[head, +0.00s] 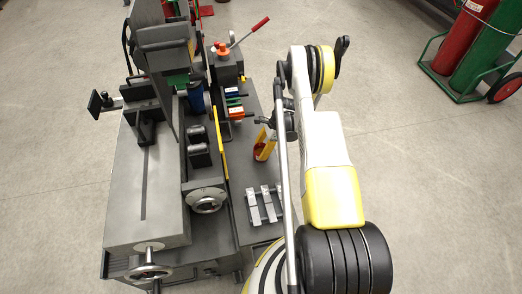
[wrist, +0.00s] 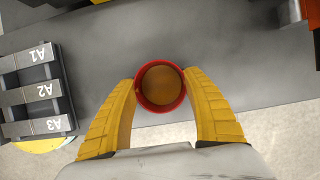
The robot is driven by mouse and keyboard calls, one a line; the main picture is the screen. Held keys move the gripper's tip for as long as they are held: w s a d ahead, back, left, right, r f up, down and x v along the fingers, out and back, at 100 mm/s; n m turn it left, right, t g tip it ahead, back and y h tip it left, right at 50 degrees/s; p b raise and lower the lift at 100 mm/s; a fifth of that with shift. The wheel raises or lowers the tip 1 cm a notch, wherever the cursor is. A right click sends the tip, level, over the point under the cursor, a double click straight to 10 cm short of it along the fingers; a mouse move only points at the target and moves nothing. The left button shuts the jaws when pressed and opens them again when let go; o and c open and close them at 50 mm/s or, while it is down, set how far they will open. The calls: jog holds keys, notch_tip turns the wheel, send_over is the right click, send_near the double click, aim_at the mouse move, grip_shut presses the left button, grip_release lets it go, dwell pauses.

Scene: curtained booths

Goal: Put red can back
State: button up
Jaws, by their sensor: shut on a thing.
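A red can (wrist: 160,108), open at the top with a brownish inside, sits between the fingertips of my gripper (wrist: 161,80) in the wrist view. The two yellow curved fingers are shut on it, one at each side. In the head view, the red can (head: 258,153) shows partly behind the yellow fingers of my gripper (head: 264,143), over the grey bench top (head: 247,178). I cannot tell whether the can touches the bench top. The can looks upright.
A rack labelled A1, A2, A3 (wrist: 32,90) lies left of the can in the wrist view. In the head view, a grey machine with handwheels (head: 207,200) stands left. Small orange, green and blue items (head: 235,112) lie behind. Gas cylinders (head: 478,45) stand far right.

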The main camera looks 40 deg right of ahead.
jog(key=shift+f, duration=0.1)
jog(key=o, duration=1.3)
jog(key=shift+o, duration=0.2)
jog(key=p+v, duration=0.4)
jog(key=v, duration=0.8)
jog(key=a+r+n+h, duration=0.1)
jog(key=a+r+n, duration=0.35)
jog(key=r, duration=0.55)
jog(key=a+r+n+t+h, duration=0.1)
jog(key=a+r+n, duration=0.2)
jog(key=a+r, duration=0.5)
jog(key=a+r+n+h, duration=0.1)
jog(key=a+r+n, duration=0.25)
jog(key=r, duration=0.85)
jog(key=s+a+r+n+t, duration=0.2)
jog(key=s+a+r+n, duration=0.2)
jog(key=s+a+n, duration=0.2)
jog(key=s+a+r+n+t+h, duration=0.1)
jog(key=s+a+r+n+t, duration=0.1)
jog(key=s+a+r+n, duration=0.3)
jog(key=s+a+n, duration=0.1)
jog(key=s+a, duration=0.2)
jog(key=s, duration=0.2)
jog(key=shift+s+a, duration=0.3)
jog(key=shift+s, duration=0.1)
